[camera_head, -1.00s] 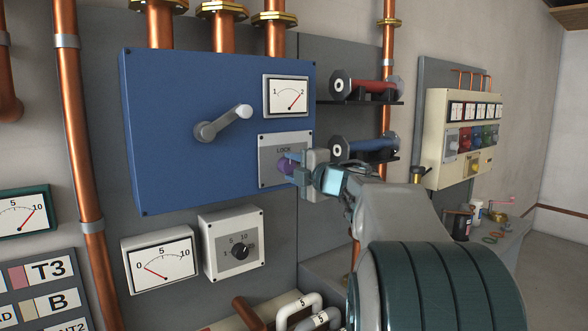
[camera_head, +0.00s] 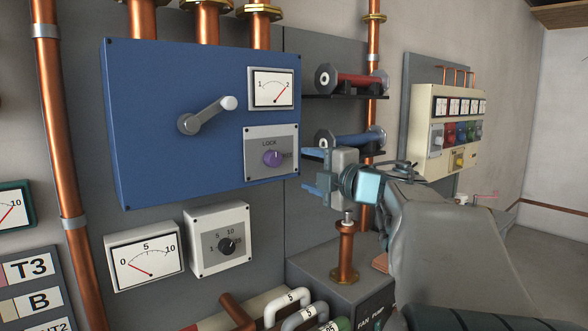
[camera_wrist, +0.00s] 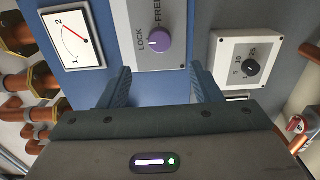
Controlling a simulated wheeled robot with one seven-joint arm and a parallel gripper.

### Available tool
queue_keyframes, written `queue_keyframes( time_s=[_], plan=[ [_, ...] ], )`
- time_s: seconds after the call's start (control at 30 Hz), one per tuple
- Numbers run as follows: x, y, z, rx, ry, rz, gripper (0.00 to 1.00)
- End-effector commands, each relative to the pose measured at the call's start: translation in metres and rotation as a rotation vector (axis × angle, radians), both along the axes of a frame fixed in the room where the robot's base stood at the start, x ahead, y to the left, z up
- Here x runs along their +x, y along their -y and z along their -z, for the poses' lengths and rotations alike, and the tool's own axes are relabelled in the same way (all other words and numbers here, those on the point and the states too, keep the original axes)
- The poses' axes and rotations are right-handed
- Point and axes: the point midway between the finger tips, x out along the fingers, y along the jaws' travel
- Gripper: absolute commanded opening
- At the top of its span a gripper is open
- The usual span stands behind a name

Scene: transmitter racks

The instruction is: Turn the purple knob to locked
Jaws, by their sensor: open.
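The purple knob (camera_head: 272,158) sits on a grey plate (camera_head: 260,174) at the lower right of the blue box (camera_head: 150,150). The plate reads LOCK above the knob, with a second word at its right partly hidden by the knob. In the wrist view the purple knob (camera_wrist: 159,42) shows with the words LOCK and FREE beside it. Its exact pointing direction is hard to tell. My gripper (camera_head: 308,170) is open and empty, to the right of the knob and apart from it. In the wrist view my gripper's fingers (camera_wrist: 160,88) are spread, with the knob beyond their tips.
A grey lever (camera_head: 208,115) and a meter (camera_head: 273,88) are on the blue box. Below it are a dial box (camera_head: 219,238) and another meter (camera_head: 145,256). Open room lies in front of the knob.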

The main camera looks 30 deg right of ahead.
Motion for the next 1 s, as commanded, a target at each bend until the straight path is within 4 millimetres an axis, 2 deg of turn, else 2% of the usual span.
queue_keyframes(
  time_s=[0.1, 0.3, 0.77, 0.87, 1.0],
  plan=[
    [-0.015, 0.003, 0.000, -0.001, 0.000, 0.001, 0.58],
    [-0.023, 0.005, 0.000, 0.000, -0.001, -0.001, 0.58],
    [-0.022, 0.004, 0.000, 0.005, 0.001, 0.004, 0.58],
    [-0.019, 0.003, -0.001, 0.051, 0.014, 0.040, 0.58],
    [-0.010, 0.002, 0.003, 0.218, 0.033, 0.161, 0.58]
  ],
)
